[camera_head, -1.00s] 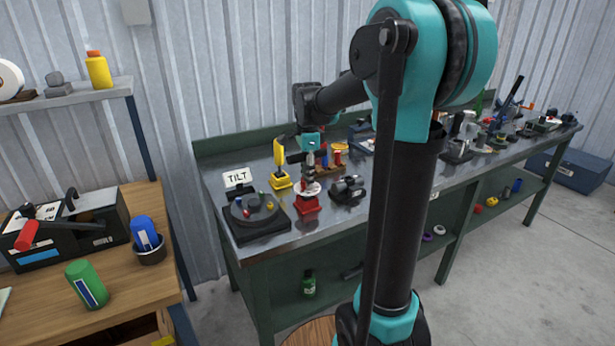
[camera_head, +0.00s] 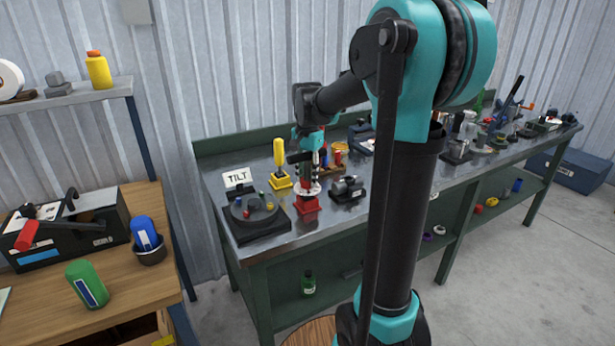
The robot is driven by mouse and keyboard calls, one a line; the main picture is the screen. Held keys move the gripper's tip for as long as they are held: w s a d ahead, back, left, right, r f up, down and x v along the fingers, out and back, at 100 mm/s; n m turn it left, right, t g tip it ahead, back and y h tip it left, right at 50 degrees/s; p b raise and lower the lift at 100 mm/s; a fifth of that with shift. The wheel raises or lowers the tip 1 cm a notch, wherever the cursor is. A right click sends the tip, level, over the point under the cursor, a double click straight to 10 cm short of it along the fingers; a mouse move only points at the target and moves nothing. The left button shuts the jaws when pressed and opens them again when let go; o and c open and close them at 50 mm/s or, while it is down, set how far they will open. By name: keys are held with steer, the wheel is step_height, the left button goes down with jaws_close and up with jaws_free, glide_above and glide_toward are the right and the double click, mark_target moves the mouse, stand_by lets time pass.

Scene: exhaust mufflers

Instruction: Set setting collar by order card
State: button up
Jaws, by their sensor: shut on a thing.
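An order card reading TILT (camera_head: 238,178) stands at the back of a black base with a round dark plate (camera_head: 254,207) carrying small coloured pegs. To its right is a red-based stand (camera_head: 307,204) with a pale dial-like disc (camera_head: 304,192). My gripper (camera_head: 306,180) points down over this stand, its fingers at the top of the disc. It is shut on a small part there, mostly hidden by the fingers. I cannot tell for sure whether this part is the setting collar.
A yellow-handled tool on a yellow base (camera_head: 280,180) stands behind left of my gripper, and a dark motor-like part (camera_head: 348,188) lies close on the right. More parts crowd the right of the metal bench (camera_head: 350,216). A wooden table (camera_head: 125,287) stands at left.

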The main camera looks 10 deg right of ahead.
stand_by(0.3)
steer(key=o, duration=1.2)
steer(key=shift+c, duration=0.2)
step_height(320, 180, up, 12)
